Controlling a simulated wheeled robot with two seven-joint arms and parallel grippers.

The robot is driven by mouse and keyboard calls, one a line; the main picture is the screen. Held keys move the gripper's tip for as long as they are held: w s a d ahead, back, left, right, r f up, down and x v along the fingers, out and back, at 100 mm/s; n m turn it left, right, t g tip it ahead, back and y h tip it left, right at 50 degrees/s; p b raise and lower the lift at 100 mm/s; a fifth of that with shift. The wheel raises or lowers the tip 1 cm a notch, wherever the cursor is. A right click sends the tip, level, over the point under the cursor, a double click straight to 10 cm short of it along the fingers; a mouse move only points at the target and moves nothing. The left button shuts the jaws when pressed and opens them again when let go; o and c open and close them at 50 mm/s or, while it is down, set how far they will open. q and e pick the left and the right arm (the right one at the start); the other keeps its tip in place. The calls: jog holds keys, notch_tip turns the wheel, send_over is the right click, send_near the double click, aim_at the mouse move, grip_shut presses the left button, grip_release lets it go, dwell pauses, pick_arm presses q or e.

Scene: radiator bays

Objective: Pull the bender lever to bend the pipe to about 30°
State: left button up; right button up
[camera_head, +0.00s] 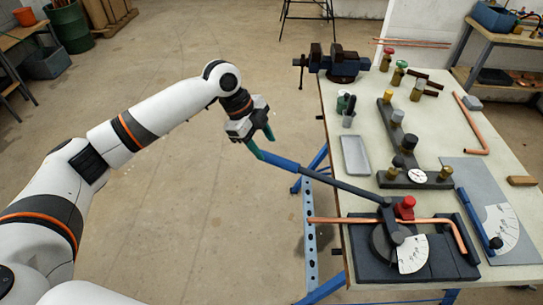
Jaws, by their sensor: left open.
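The pipe bender (384,240) sits on the front left of the bench, with a round former and a white angle scale (411,254). Its lever (345,187) is a dark rod sticking out past the bench's left edge, ending in a blue handle (280,162). A copper pipe (340,220) lies across the bender; its right end turns toward the front. A red knob (405,204) stands beside the lever's pivot. My left gripper (262,143) is open at the tip of the blue handle; whether the fingers touch it cannot be told. The lever's angle on the scale is unreadable.
A vise (338,64) stands at the bench's far left corner. A grey tray (355,155), a dark fixture with a gauge (417,175), a bent copper pipe (471,124) and a blue-handled tool (478,222) lie on the bench. The floor left of the bench is clear.

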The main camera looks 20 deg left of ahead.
aim_at(276, 158)
pick_arm(q)
notch_tip(276, 158, up, 3)
jog(key=w+a, duration=0.1)
jog(key=a, duration=0.1)
jog(key=p+x, duration=0.1)
jog(key=x, duration=0.3)
jog(key=p+x, duration=0.1)
jog(key=x, duration=0.2)
jog(key=p+x, duration=0.1)
jog(key=x, duration=0.3)
jog(key=shift+w+d+f, duration=0.1)
jog(key=shift+w+f, duration=0.1)
jog(key=shift+w, duration=0.2)
jog(key=shift+c, duration=0.2)
grip_shut()
